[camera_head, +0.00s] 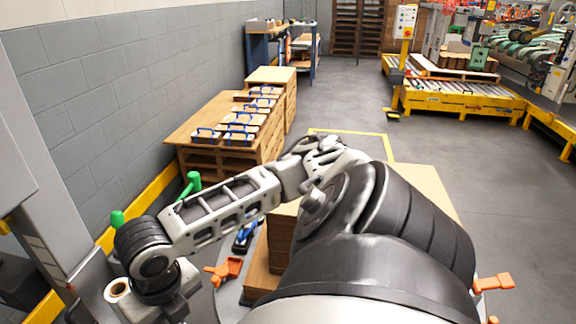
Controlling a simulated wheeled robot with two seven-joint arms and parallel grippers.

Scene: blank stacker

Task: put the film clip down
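I cannot single out the film clip for certain. One orange clamp-like piece (225,270) lies low in the picture, left of the brown stack. Another orange piece (492,284) shows at the lower right, beside my large dark arm joint. A white roll with a brown core (117,290) is at the lower left, next to my arm's dark ringed joint. My grey and black arm links cross the middle and hide much behind them. No gripper fingertips show, so I cannot see what either hand holds.
Wooden pallets with blue-handled boxes (242,131) stand along the grey wall (90,90). A brown stack (282,235) is partly behind my arm. A yellow-framed roller conveyor (460,98) is at the back right. The grey floor (470,180) at right is open.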

